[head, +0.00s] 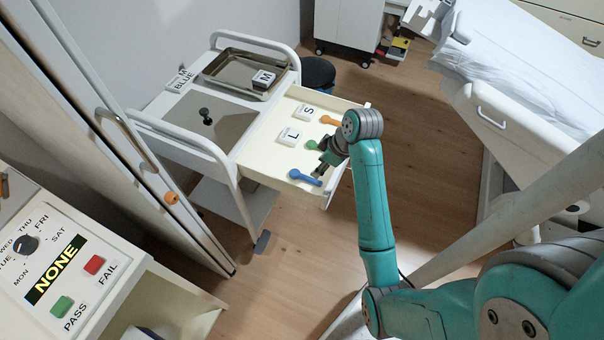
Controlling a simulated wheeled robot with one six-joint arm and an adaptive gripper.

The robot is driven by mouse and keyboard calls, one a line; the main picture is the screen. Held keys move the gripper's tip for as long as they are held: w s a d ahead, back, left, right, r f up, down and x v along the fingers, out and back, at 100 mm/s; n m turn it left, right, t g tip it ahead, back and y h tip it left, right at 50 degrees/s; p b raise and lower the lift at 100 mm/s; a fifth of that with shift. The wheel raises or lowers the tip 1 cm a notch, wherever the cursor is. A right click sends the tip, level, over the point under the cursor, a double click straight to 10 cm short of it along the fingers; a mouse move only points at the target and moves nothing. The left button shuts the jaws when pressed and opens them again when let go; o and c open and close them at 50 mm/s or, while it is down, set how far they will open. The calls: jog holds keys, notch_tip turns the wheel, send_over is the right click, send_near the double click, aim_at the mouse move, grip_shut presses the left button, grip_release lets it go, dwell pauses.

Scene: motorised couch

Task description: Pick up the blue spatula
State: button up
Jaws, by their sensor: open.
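The blue spatula (304,177) lies in the open cream drawer (262,165) of the white trolley, near the drawer's front right corner. Its round end points left and its handle points right. My gripper (318,174) is open and sits just above or beside the spatula's handle. I cannot tell whether it touches the spatula. A green spatula (312,144) and an orange spatula (329,120) lie farther back in the same drawer, each partly hidden by my arm.
Cards marked L (289,136) and S (307,112) lie in the drawer. The trolley top holds a metal tray (236,68) with an M block (264,78), and a BLUE label (183,79). A bed (520,60) stands right; a button panel (58,262) is lower left. Wooden floor between is clear.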

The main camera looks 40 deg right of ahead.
aim_at(308, 178)
jog(key=shift+x, duration=4.65)
jog(key=shift+d+f, duration=0.1)
jog(key=shift+f, duration=0.1)
jog(key=c, duration=0.9)
